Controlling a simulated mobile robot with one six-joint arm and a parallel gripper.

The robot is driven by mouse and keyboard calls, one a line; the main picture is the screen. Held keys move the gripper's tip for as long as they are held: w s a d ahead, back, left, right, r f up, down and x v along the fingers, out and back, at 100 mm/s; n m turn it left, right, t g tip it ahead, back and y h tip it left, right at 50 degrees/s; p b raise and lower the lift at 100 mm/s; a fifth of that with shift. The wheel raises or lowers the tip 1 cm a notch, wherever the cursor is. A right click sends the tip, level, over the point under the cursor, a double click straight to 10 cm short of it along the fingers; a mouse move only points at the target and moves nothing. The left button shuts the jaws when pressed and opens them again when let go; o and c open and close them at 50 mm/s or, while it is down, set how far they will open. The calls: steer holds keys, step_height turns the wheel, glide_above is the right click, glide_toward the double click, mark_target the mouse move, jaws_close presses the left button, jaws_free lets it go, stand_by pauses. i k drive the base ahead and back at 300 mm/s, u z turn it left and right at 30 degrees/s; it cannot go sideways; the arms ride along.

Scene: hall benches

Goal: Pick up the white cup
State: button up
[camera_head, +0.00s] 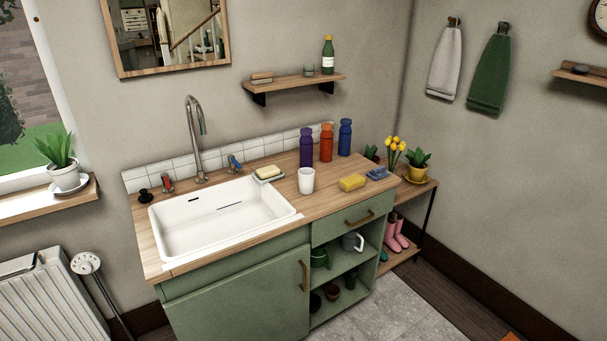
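The white cup (306,181) stands upright on the wooden countertop (332,201), just right of the white sink (222,216). Its open top faces up and no handle shows. It stands in front of the purple bottle (306,147). A soap bar on a dish (268,173) lies to its left at the sink's back right corner. A yellow sponge (352,183) lies to its right. My gripper is not in view.
Orange (326,143) and blue (345,138) bottles stand behind the cup. A blue brush-like item (376,174) lies right of the sponge. The tall faucet (196,140) rises behind the sink. A wall shelf (293,83) hangs above. Grey floor (385,315) is open in front right.

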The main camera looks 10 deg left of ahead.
mark_target(306, 181)
steer(key=i, duration=0.75)
steer(key=u, duration=0.05)
steer(key=k, duration=0.25)
steer(key=u, duration=3)
steer(key=i, duration=0.4)
steer(key=u, duration=0.1)
